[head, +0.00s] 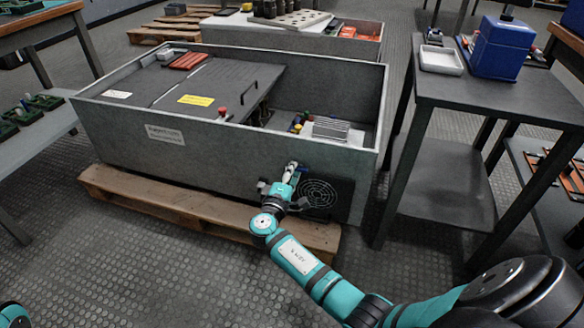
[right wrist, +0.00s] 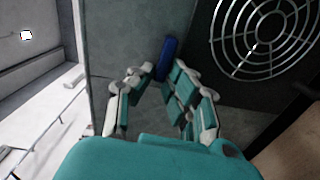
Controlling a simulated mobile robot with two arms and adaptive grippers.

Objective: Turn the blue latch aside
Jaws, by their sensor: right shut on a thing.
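The blue latch (right wrist: 166,58) is a small blue bar on the grey front wall of the cabinet (head: 225,150), beside a round fan grille. My right gripper (right wrist: 160,78) is shut on the latch, with its fingertips on either side of the latch's near end in the right wrist view. In the head view my right gripper (head: 291,172) is at the cabinet's front wall, left of the grille, and largely covers the latch; a bit of blue (head: 303,168) shows by the fingertips. My left gripper is not in view.
The fan grille (head: 318,194) is close to the right of my right gripper. The cabinet stands on a wooden pallet (head: 140,202). A dark table (head: 500,100) with a blue box (head: 500,48) stands at right. The floor in front is clear.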

